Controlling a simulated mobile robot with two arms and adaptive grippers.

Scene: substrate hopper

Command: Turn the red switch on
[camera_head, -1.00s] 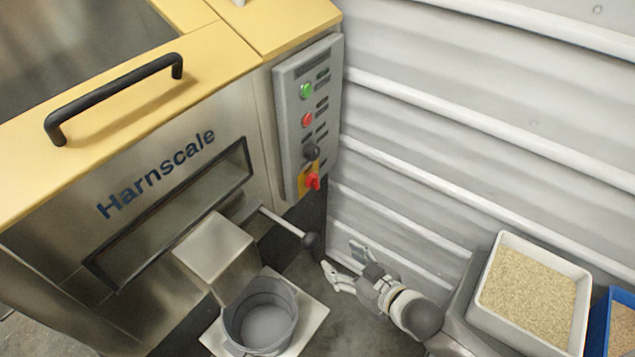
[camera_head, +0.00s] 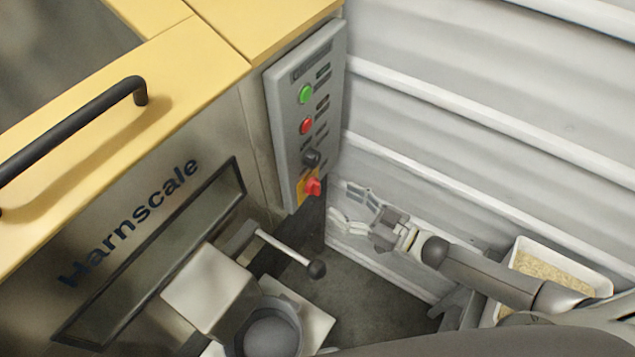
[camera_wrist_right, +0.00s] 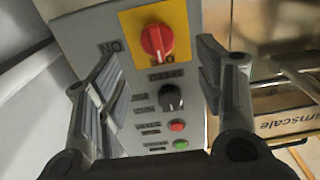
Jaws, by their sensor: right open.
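The red switch (camera_head: 312,187) is a rotary knob on a yellow plate at the bottom of the grey control panel (camera_head: 291,150). In the right wrist view the red switch (camera_wrist_right: 157,41) shows on its yellow plate, beyond and between the fingers. My right gripper (camera_head: 343,205) is open and empty, just right of the panel's lower end, with its fingers pointing toward the switch. In the wrist view the right gripper (camera_wrist_right: 160,85) has its fingers wide apart, and nothing touches the switch. My left gripper is not in view.
A black knob (camera_head: 310,158), a red button (camera_head: 306,126) and a green button (camera_head: 305,94) sit above the switch. A lever with a black ball (camera_head: 317,269) sticks out below. A grey bucket (camera_head: 270,333) stands under the machine's spout. The ribbed white wall (camera_head: 480,130) is close behind my right arm.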

